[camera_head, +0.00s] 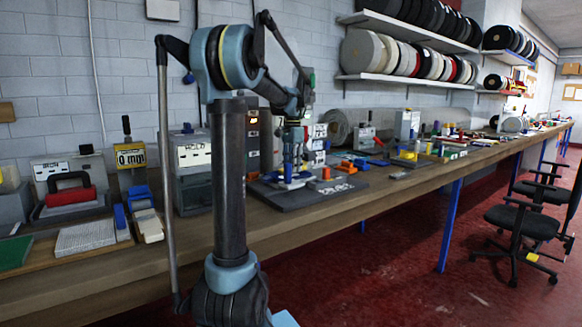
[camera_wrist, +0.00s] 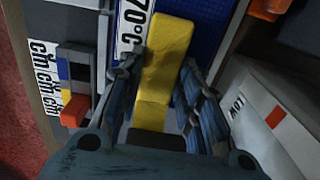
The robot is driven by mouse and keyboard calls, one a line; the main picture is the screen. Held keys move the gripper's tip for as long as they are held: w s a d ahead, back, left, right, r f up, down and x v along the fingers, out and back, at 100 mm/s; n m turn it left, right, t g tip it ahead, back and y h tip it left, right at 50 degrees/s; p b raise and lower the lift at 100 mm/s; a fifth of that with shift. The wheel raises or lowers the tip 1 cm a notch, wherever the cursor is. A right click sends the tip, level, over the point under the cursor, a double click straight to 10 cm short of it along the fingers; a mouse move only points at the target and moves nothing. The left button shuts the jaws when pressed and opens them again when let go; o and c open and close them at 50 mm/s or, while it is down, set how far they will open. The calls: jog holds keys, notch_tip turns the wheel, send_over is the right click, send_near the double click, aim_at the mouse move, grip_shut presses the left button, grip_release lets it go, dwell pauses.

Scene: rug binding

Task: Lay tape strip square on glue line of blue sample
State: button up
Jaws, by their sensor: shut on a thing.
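In the wrist view my gripper (camera_wrist: 160,78) is shut on a yellow strip (camera_wrist: 163,62), which lies lengthwise between the fingers and reaches forward past them. A blue textured piece (camera_wrist: 210,30), seemingly the blue sample, lies beyond and to the right of the strip's far end. The strip overlaps its left side in the picture; I cannot tell whether they touch. No glue line can be made out. In the head view my gripper (camera_head: 290,176) is low over a dark board (camera_head: 318,197) on the bench, and the strip is too small to tell.
A white "70°C" label (camera_wrist: 134,26) lies left of the strip. An orange block (camera_wrist: 74,110) is farther left. A pale box marked "LOW" (camera_wrist: 268,118) stands close on the right. More orange blocks (camera_head: 346,167) stand behind the board. The bench front (camera_head: 400,193) is mostly clear.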

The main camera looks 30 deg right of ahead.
jog(key=o, duration=0.9)
jog(key=shift+f, duration=0.1)
notch_tip(320, 180, up, 12)
jog(key=shift+s, duration=0.1)
dwell(0.5)
